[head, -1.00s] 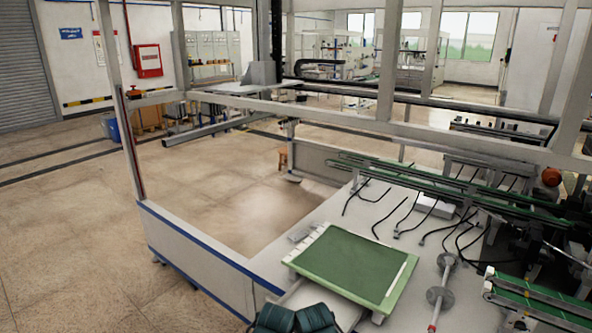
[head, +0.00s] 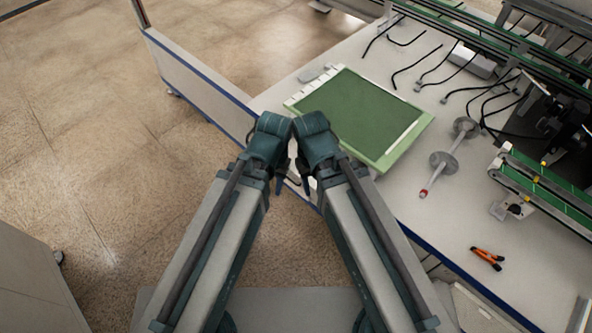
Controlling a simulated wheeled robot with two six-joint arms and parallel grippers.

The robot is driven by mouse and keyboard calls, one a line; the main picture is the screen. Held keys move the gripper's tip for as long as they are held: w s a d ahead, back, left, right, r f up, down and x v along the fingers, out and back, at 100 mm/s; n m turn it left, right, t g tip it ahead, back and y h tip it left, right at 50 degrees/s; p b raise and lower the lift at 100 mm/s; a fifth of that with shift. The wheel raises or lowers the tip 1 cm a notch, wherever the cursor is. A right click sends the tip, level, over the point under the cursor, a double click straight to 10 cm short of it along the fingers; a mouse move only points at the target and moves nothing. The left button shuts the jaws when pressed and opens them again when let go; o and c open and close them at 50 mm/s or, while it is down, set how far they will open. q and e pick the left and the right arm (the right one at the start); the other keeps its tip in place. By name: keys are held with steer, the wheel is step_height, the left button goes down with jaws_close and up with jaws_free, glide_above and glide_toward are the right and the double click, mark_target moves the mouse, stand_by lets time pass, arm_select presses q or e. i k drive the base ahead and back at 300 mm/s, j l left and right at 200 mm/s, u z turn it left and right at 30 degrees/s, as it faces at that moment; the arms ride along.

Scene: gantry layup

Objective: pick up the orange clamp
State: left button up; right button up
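The orange clamp (head: 487,257), orange with black parts, lies flat on the white table (head: 445,225) near its front edge, at the lower right of the head view. Nothing touches it. My two arms are folded up side by side left of the table's front edge, well to the left of the clamp. Small dark parts that look like my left gripper (head: 281,186) and my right gripper (head: 305,184) show between the arms. They are mostly hidden by the arm links, so their opening cannot be seen.
A green mat on a light green board (head: 372,115) lies behind my arms. A grey dumbbell-shaped part with a red tip (head: 443,163) lies between the board and the clamp. A green conveyor (head: 545,180) runs behind the clamp. Bare table surrounds the clamp.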

mark_target(483, 254)
steer(key=z, duration=1.2)
steer(key=l+z, duration=0.15)
steer(key=z, duration=0.25)
steer(key=i+l+z, duration=0.1)
steer(key=z, duration=0.3)
steer(key=i+l, duration=0.2)
steer(key=i, duration=0.05)
